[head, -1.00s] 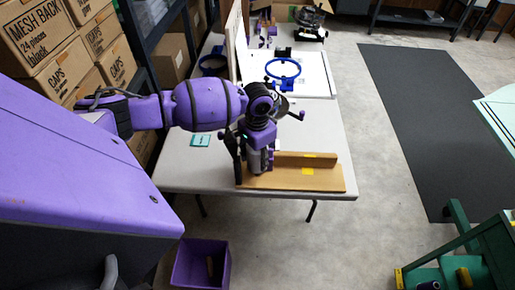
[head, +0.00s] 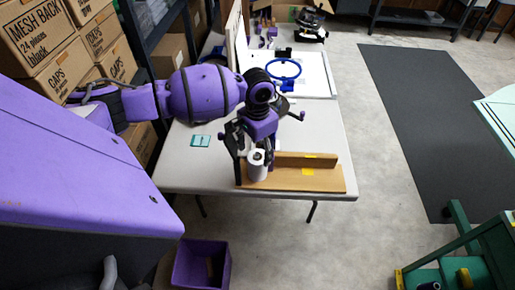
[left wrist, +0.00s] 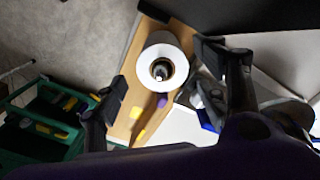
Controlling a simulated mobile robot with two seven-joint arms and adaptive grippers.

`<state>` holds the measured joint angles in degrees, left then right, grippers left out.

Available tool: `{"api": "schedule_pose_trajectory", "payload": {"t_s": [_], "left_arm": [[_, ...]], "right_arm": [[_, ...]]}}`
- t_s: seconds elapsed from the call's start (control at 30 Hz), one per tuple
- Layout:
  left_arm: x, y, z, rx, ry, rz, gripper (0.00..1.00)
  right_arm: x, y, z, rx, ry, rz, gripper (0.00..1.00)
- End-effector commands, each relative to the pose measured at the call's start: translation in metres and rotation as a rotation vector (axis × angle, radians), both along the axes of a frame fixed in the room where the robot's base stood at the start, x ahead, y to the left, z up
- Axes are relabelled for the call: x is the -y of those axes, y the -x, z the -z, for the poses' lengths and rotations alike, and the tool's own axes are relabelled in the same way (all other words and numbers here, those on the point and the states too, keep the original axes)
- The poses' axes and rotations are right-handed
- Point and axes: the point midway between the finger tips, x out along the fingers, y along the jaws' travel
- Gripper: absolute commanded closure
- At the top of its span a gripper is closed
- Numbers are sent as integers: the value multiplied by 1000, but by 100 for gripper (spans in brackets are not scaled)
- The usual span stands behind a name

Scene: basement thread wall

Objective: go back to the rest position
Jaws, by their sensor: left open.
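My left gripper (head: 254,147) is open above the near end of the table, its two dark fingers spread apart. A white spool (head: 257,171) stands upright on the brown wooden board (head: 320,180), just below the gripper. In the left wrist view the spool (left wrist: 150,48) is seen from above, with its dark core, and lies between the open gripper's fingers (left wrist: 160,75) with visible gaps to both. My right gripper does not show in either view.
The grey-white table (head: 215,175) also bears a blue ring (head: 283,79) and a small teal card (head: 200,141). Shelving with cartons (head: 45,45) stands at left. A purple bin (head: 201,265) is on the floor. A green rack (head: 465,255) is at lower right.

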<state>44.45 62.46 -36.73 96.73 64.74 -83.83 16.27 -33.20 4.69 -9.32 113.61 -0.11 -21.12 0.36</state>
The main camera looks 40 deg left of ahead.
Motion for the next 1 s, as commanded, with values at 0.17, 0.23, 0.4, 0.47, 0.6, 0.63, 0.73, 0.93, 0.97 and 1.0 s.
{"api": "schedule_pose_trajectory", "payload": {"t_s": [0.17,0.23,0.4,0.47,0.6,0.63,0.73,0.93,0.97,1.0], "left_arm": [[-1,-1,-41,3,-3,-1,33],[-1,0,-53,1,-4,0,33],[-1,0,-73,0,-2,-2,33],[-1,0,-76,0,-3,-2,33],[-1,0,-78,-1,-3,-2,33],[-1,0,-78,-1,-3,-2,33],[-1,0,-78,0,-1,4,33],[9,-51,-87,220,17,78,33],[14,-62,-89,267,22,96,33],[24,-74,-90,331,34,122,33]], "right_arm": [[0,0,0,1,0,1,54],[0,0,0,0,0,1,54],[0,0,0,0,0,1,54],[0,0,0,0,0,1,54],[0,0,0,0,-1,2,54],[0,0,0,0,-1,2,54],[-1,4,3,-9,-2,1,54],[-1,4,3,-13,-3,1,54],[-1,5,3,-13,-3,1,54],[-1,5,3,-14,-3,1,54]]}}
